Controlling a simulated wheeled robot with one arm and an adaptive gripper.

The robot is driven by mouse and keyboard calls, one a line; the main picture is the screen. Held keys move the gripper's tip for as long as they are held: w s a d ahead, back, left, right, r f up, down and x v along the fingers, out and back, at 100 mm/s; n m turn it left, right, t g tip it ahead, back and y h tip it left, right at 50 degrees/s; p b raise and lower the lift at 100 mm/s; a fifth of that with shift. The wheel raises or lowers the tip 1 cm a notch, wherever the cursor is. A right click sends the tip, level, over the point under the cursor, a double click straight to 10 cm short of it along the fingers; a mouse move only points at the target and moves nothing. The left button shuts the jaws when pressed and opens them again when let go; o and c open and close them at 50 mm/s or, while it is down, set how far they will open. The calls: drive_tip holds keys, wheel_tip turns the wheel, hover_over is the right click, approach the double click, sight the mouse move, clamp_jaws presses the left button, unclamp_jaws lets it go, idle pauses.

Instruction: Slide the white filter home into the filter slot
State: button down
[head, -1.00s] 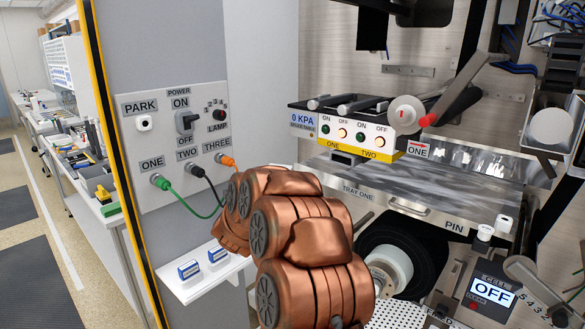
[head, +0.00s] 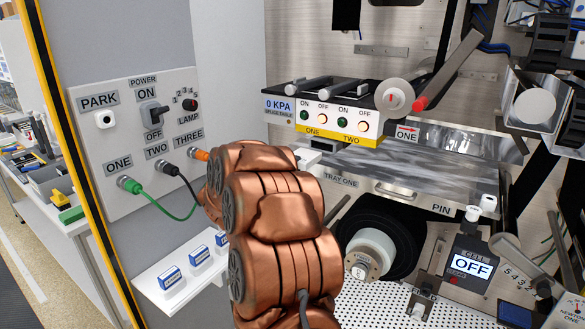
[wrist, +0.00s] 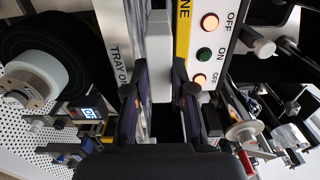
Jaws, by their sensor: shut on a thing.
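The white filter (wrist: 158,45) is a pale block between the fingertips of my gripper (wrist: 160,76) in the wrist view. My gripper is shut on it. In the head view, my copper arm hides most of the gripper; a small white piece (head: 307,157), likely the filter, shows just right of the arm. A small dark-fronted housing (head: 325,145) sits under the yellow strip at the left end of tray one, close to that white piece. It may be the filter slot. I cannot tell whether the filter has entered it.
The splice table (head: 325,118) with its lit buttons is just above, and tray one (head: 400,175) is to the right. A white roll (head: 370,252) is below. Green, black and orange plugs are on the left panel (head: 140,135). Blue-white boxes stand on a shelf (head: 165,298).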

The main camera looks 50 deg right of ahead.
sight(303, 159)
drive_tip(key=shift+w+d+b, duration=0.1)
drive_tip(key=shift+d+b, duration=0.5)
drive_tip(key=shift+d, duration=2.25)
drive_tip(key=shift+b, duration=0.9)
drive_tip(key=d, duration=0.7)
drive_tip(key=shift+w+b, duration=0.15)
drive_tip(key=shift+b, duration=0.25)
idle(2.6)
drive_tip(key=c, duration=0.9)
unclamp_jaws()
